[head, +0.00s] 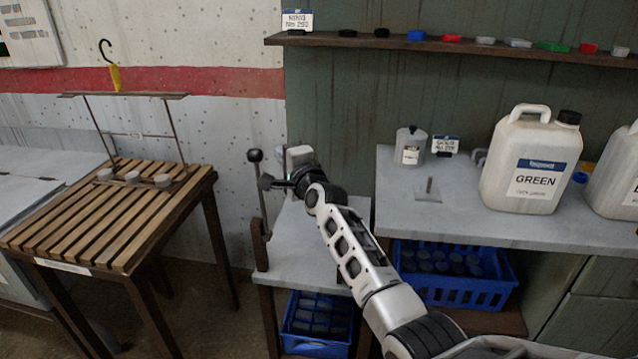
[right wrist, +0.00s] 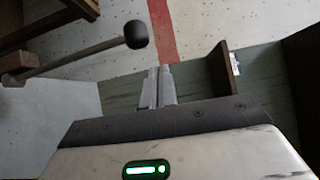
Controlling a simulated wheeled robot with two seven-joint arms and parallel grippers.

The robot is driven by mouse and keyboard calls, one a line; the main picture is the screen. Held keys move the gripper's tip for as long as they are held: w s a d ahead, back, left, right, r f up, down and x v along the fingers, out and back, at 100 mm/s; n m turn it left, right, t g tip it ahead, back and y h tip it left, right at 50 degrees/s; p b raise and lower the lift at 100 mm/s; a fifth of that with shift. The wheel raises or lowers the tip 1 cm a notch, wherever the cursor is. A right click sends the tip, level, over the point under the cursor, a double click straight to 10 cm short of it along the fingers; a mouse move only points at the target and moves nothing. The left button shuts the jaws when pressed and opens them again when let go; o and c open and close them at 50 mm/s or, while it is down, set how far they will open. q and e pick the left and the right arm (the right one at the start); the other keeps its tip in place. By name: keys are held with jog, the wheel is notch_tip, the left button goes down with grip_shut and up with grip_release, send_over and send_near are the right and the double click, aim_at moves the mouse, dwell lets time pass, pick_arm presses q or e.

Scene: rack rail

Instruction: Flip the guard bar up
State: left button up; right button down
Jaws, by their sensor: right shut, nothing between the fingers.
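The slatted wooden rack (head: 110,215) stands at the left in the head view. A thin frame rises at its back, with a thin crossbar (head: 135,134) between two posts; I take this as the guard bar, but cannot be sure. A lever with a black knob (head: 255,156) stands upright at the left side of the small grey table; its knob (right wrist: 137,35) shows in the right wrist view. My right gripper (head: 270,183) is just right of the lever in the head view, shut and empty. Its fingers (right wrist: 158,85) are together. My left gripper is not in view.
Small grey pucks (head: 133,177) sit at the back of the rack. A white GREEN jug (head: 530,165) and a grey canister (head: 410,147) stand on the right bench. Blue crates (head: 455,280) sit below. Floor shows between rack and small table.

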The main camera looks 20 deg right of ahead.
jog(key=s+d, duration=0.1)
jog(key=s, duration=0.9)
jog(key=shift+d+r+p, duration=0.3)
jog(key=shift+r+p, duration=0.05)
jog(key=shift+r, duration=0.05)
jog(key=shift+f, duration=0.1)
